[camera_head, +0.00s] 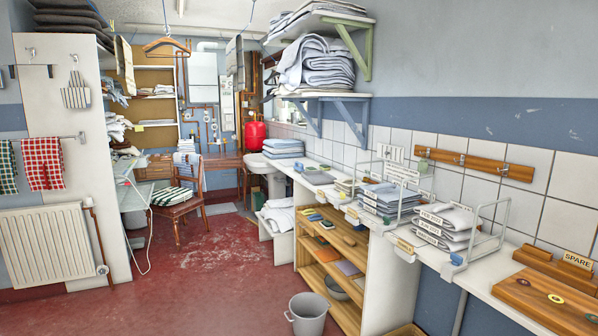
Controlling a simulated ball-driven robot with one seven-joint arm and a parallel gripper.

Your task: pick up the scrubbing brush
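I cannot make out a scrubbing brush for certain. Several small items, one yellow (315,217) and one dark (327,224), lie on top of the low wooden shelf unit (343,247), too small to identify surely. My gripper is not in view.
A grey bucket (307,315) stands on the red floor (215,262) by the shelf unit. A white counter (480,278) with folded, labelled linen (440,222) runs along the right wall. A wooden chair (176,205) and a radiator (45,245) are on the left. The middle floor is clear.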

